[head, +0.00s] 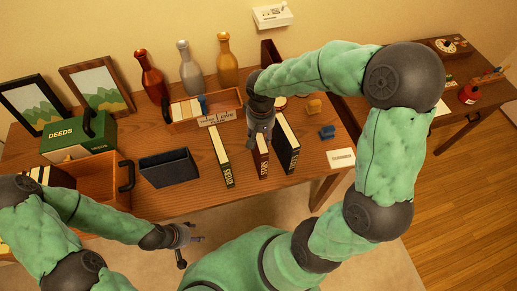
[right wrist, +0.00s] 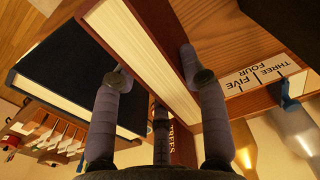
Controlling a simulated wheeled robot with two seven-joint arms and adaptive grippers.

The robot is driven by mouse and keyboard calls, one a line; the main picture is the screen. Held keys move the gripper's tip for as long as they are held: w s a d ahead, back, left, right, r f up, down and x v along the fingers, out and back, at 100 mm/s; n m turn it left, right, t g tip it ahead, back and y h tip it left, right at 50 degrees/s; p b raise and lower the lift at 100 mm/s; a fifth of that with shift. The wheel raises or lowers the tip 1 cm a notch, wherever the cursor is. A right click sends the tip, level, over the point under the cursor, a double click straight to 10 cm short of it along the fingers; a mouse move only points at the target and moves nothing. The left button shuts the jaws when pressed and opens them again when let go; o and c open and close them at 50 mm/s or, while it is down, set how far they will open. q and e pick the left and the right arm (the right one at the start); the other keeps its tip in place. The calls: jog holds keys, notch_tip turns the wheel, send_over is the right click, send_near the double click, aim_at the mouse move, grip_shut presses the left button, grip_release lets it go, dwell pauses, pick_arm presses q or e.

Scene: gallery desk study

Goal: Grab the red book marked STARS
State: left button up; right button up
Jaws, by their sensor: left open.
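The red book (head: 261,158) stands upright on the desk between a green book (head: 221,157) and a black book (head: 287,146). Its spine is too small to read surely in the head view; lettering like TREES shows at the red spine in the right wrist view. My right gripper (head: 262,128) is at the red book's top, pointing down. In the right wrist view its fingers lie on either side of the red book (right wrist: 152,48); I cannot tell whether both press on it. My left gripper (head: 190,237) is open and empty before the desk's front edge.
A dark open box (head: 168,168) and a wooden crate (head: 92,180) stand left. A divided tray (head: 180,122), bottles (head: 190,68) and picture frames (head: 96,85) stand behind. The black book (right wrist: 62,65) is close beside the right gripper. A NUMBER card (head: 341,158) lies right.

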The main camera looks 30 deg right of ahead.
grip_shut()
